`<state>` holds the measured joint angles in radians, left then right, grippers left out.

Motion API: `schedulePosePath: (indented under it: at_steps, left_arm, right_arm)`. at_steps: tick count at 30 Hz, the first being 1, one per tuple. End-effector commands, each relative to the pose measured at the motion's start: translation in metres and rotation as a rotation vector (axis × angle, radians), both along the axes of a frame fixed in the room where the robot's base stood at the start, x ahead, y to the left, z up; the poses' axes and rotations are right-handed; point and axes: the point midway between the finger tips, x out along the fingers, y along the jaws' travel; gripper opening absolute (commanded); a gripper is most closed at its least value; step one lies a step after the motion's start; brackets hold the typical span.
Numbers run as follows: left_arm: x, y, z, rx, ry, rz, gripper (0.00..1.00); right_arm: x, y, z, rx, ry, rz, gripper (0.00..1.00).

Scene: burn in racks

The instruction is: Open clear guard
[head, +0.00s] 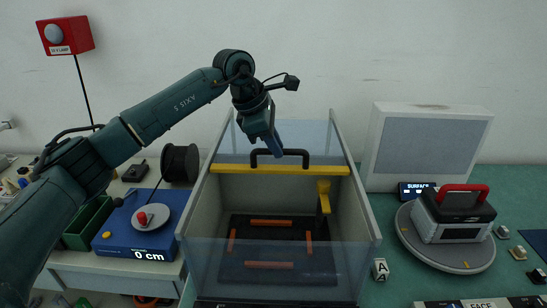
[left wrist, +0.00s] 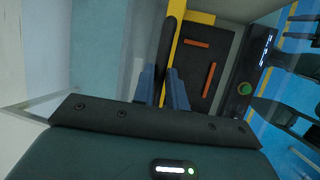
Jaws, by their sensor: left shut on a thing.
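The clear guard (head: 308,136) is a see-through bluish panel at the grey-walled box in the middle of the head view. A yellow bar (head: 227,169) with a black handle (head: 258,154) runs along its lower edge, across the box. In the left wrist view the black handle (left wrist: 167,40) runs between the two blue fingers (left wrist: 163,82), beside the yellow bar (left wrist: 186,30). My right gripper is not in view.
The box (head: 360,230) has a clear lower front and a dark floor plate (head: 270,250) with orange strips. A yellow lever (head: 324,195) is at its right inner side. A blue unit (head: 125,235) stands left; a round turntable (head: 412,240) with a red-handled device (head: 455,215) stands right.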

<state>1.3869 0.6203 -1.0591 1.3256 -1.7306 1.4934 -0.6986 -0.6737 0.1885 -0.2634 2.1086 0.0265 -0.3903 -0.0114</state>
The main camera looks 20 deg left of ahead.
Motion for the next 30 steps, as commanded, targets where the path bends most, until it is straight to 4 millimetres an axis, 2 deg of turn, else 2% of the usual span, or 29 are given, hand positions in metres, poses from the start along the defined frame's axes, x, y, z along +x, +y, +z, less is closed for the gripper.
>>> schedulePosePath:
  at_steps: [6,12,27,28,30]
  left_arm:
    - [0.029,0.008,0.003,-0.002,0.0,0.003,0.0]
    - [0.045,0.012,0.002,-0.002,-0.002,0.001,0.0]
    - [0.05,0.014,0.001,-0.002,-0.002,0.001,0.0]
    - [0.05,0.014,0.001,-0.002,-0.002,0.001,0.15]
    - [0.05,0.014,0.001,-0.002,-0.002,0.001,0.21]
  right_arm:
    - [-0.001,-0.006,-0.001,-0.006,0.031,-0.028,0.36]
    - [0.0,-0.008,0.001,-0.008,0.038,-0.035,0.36]
    - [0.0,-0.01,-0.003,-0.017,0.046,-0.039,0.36]
    - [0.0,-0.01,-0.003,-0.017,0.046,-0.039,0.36]
    - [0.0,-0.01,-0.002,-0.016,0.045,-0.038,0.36]
